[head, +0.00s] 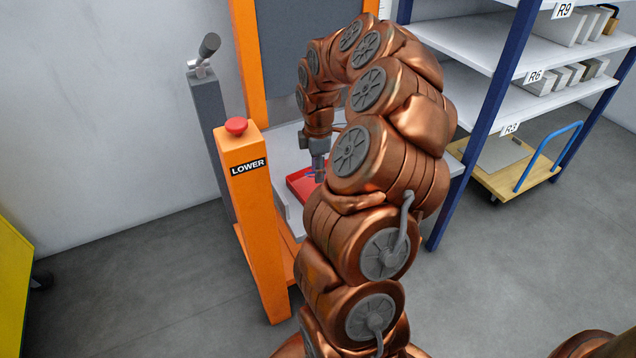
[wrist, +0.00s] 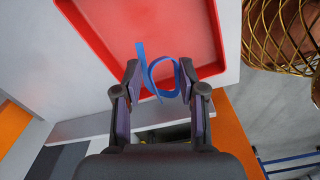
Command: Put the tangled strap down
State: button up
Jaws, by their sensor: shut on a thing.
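A blue strap (wrist: 150,72), curled into a loop with a loose tail, sits between the fingertips of my gripper (wrist: 160,76) in the wrist view. My gripper is shut on it. A red tray (wrist: 140,25) with a raised rim lies beyond the fingertips, and the strap shows against its near edge. I cannot tell whether the strap touches the tray. In the head view my gripper (head: 318,173) points down at the red tray (head: 298,186), which is partly hidden by my arm.
The tray rests on a pale platform (head: 288,150) in an orange frame. An orange post (head: 256,220) with a red button and a "LOWER" label stands in front. A blue-posted shelf rack (head: 480,50) and a wooden cart (head: 515,180) stand at right. Grey floor is open at left.

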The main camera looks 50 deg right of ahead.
jog(key=shift+f+b, duration=0.45)
jog(key=shift+f, duration=1.75)
jog(key=o, duration=0.8)
jog(key=shift+f, duration=0.1)
notch_tip(320, 180, up, 12)
jog(key=p, duration=0.3)
